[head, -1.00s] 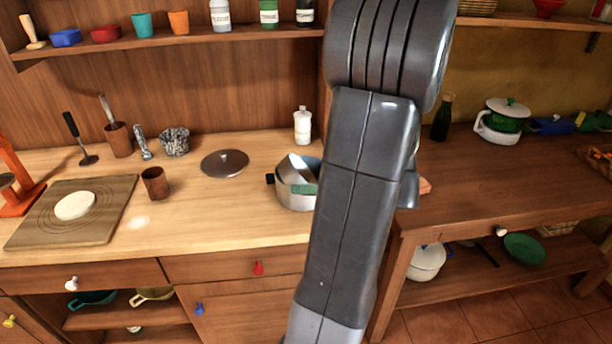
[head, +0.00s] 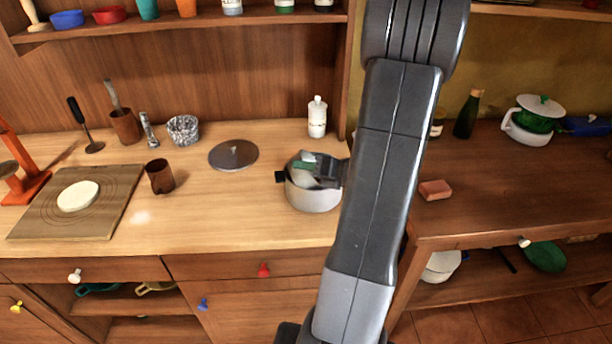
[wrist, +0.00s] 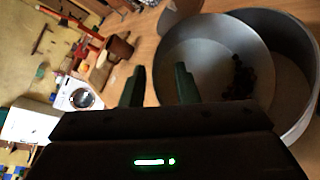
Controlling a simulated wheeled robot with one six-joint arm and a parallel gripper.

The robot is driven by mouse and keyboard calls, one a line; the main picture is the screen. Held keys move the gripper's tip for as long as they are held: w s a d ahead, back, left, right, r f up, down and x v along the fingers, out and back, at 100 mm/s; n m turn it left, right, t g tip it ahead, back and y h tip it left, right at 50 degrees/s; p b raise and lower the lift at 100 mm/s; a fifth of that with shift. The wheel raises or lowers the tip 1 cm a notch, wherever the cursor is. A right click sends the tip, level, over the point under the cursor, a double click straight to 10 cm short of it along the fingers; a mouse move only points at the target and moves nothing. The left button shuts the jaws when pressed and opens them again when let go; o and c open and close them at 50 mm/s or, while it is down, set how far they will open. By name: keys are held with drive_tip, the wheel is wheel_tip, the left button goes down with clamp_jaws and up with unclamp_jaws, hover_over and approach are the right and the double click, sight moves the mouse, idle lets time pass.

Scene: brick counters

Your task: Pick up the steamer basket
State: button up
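The steamer basket appears to be the grey metal bowl (wrist: 215,60) with a cluster of dark holes, tilted inside a larger grey pot (wrist: 292,80) in the wrist view. In the head view the pot (head: 314,198) stands on the light wooden counter, with part of the basket (head: 303,178) showing inside. My gripper (wrist: 160,82) has two green fingers, apart and with nothing seen clamped. In the wrist view one finger lies outside the basket's left edge and the other overlaps its inside. In the head view my gripper (head: 306,165) is at the pot's mouth, partly hiding the basket.
A grey lid (head: 233,156) lies left behind the pot. A white bottle (head: 317,118) stands behind it. A brown cup (head: 160,177) and a board (head: 110,215) with a white round are farther left. A pink block (head: 435,190) lies on the right counter.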

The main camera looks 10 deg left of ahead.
drive_tip(key=shift+a, duration=0.15)
clamp_jaws()
idle(1.4)
